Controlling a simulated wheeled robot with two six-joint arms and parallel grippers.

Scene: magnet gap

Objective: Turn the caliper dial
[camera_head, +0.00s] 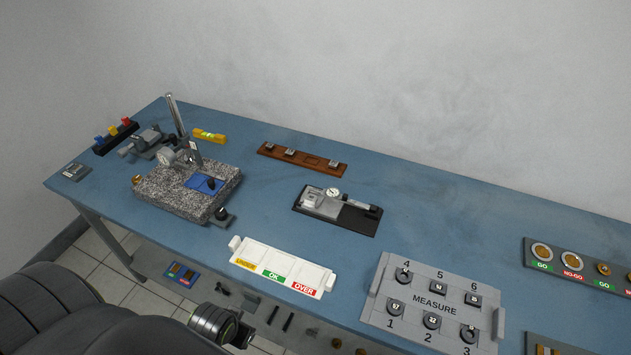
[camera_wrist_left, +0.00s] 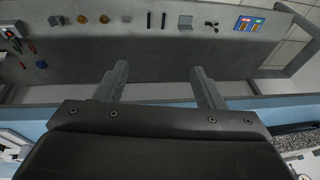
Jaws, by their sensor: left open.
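A caliper with a small round white dial (camera_head: 333,193) lies on a black tray (camera_head: 357,222) near the middle of the blue table. My left gripper (camera_wrist_left: 161,78) is open and empty in the left wrist view, well apart from the caliper. My right gripper is not in view.
A speckled granite block with a dial stand (camera_head: 165,198) is left of the caliper. A white sorting tray (camera_head: 310,268) lies in front, and a grey MEASURE board (camera_head: 436,290) is at the right front. A brown rack (camera_head: 325,167) lies behind. Bare table surrounds the caliper tray.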

